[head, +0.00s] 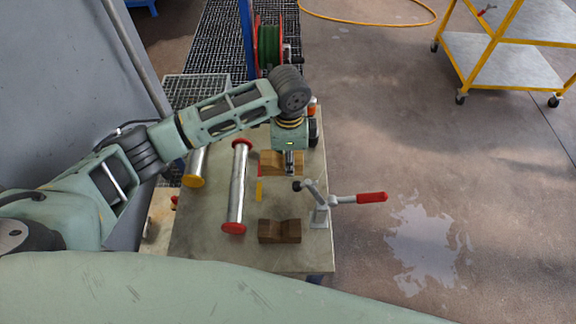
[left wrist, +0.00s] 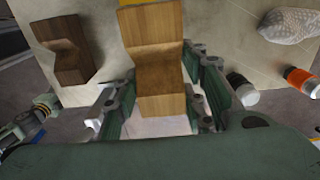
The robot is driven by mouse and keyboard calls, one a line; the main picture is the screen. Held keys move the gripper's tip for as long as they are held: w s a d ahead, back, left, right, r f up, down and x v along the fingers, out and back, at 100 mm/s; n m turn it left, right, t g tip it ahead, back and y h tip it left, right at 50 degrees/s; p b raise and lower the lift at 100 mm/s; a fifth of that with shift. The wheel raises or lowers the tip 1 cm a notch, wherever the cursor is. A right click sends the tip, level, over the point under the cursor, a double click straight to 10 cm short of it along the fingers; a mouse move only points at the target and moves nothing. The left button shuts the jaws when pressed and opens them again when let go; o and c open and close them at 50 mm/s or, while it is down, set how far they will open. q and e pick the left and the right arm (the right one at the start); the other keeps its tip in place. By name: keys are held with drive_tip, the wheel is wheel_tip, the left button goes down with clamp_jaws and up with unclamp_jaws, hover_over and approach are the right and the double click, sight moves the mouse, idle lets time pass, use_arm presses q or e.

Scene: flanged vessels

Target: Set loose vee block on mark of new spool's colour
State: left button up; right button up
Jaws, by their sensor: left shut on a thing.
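A light wooden vee block (head: 268,160) is between the fingers of my left gripper (head: 289,168), which is shut on it; it also shows large in the left wrist view (left wrist: 155,60). I cannot tell whether it touches the table. A darker vee block (head: 280,231) stands apart at the table's front and shows in the left wrist view (left wrist: 68,55). A yellow mark (head: 259,191) and a red mark (head: 260,171) lie left of the held block. A red-flanged spool (head: 238,190) and a partly hidden yellow-flanged spool (head: 196,165) lie further left. My right gripper is out of view.
A toggle clamp with a red handle (head: 371,198) stands at the table's right edge. In the left wrist view, an orange-banded bottle (left wrist: 300,80), a white-capped one (left wrist: 242,90) and a pale cloth-like item (left wrist: 288,25) are at the right. A green hose reel (head: 268,45) is behind.

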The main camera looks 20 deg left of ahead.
use_arm(q)
drive_tip(key=w, duration=0.1)
drive_tip(key=w+a+f+p, duration=0.1)
drive_tip(key=w, duration=0.1)
drive_tip(key=shift+w+a+f, duration=0.1)
drive_tip(key=shift+a+f, duration=0.2)
drive_tip(key=shift+f, duration=0.05)
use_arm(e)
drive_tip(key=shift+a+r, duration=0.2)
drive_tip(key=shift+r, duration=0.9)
use_arm(q)
drive_tip(key=shift+f+b, duration=0.65)
drive_tip(key=shift+f, duration=2.4)
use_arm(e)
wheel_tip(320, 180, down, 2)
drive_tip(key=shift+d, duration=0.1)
use_arm(q)
drive_tip(key=shift+f+b, duration=0.35)
drive_tip(key=shift+f, duration=0.1)
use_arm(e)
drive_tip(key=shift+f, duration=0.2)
use_arm(q)
drive_tip(key=o, duration=1.3)
